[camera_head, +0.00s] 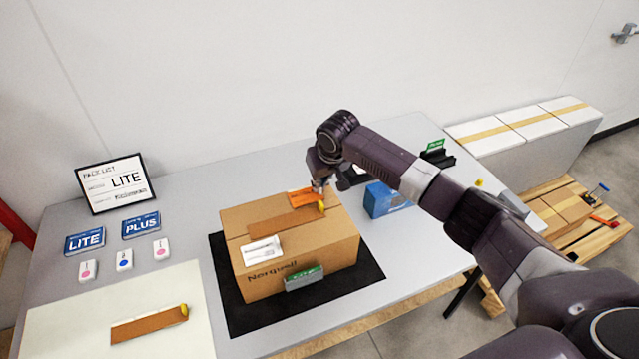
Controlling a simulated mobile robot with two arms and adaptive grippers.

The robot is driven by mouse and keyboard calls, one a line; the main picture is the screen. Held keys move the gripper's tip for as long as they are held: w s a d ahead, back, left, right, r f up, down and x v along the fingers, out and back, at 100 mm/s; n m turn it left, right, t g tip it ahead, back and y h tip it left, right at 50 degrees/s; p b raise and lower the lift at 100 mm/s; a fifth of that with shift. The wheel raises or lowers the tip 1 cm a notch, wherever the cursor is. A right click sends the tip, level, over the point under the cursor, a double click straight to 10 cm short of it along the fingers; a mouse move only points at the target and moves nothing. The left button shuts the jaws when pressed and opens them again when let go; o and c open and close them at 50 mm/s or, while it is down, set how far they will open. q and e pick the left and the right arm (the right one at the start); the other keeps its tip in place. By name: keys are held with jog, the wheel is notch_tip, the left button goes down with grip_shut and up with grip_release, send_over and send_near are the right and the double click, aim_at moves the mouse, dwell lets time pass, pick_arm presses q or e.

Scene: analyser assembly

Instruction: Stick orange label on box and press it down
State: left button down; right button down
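A closed cardboard box (338,247) marked "Norwell" sits on a black mat (232,318) on the table. The orange label (301,196) is at the back of the box top; I cannot tell whether it lies flat there or is held just above. My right gripper (319,187) reaches in from the right and points down, its fingertips at the label's right end. The fingers are too small and dark to show whether they are shut on it. My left gripper is not in view.
A brown strip (284,222) with a yellow end and a white label (262,251) lie on the box top. A green card (304,277) stands at its front. A blue box (379,201) is close on the right. Another brown strip (149,325) lies on a pale mat (60,325).

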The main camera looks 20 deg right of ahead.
jog(key=shift+f, duration=0.15)
jog(key=c, duration=2.1)
grip_release()
notch_tip(320, 180, up, 5)
jog(key=p, duration=0.5)
jog(key=shift+p, duration=0.3)
jog(key=shift+r, duration=1)
